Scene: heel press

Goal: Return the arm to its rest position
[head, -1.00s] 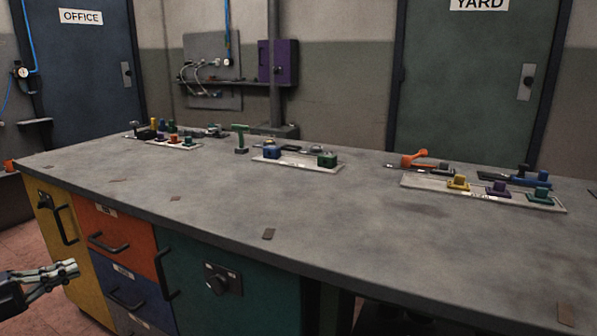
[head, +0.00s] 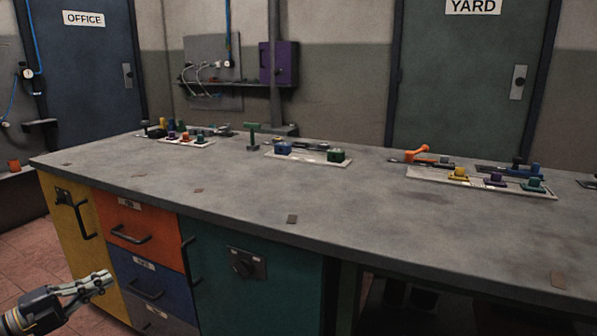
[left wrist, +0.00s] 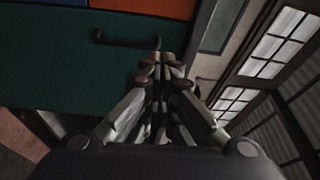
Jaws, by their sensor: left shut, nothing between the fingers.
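My left gripper (head: 106,277) is at the lower left of the head view, in front of the workbench's drawers and below the height of its top. Its fingers are together with nothing between them. In the left wrist view the closed fingers (left wrist: 160,72) point toward a teal cabinet front (left wrist: 60,70) with a dark handle (left wrist: 127,41). My right gripper does not show in either view.
The grey workbench top (head: 230,185) carries button panels, including a white strip (head: 425,178) with yellow, purple and teal buttons. Drawer handles (head: 130,236) stick out near my left gripper. Floor (head: 35,255) shows at left.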

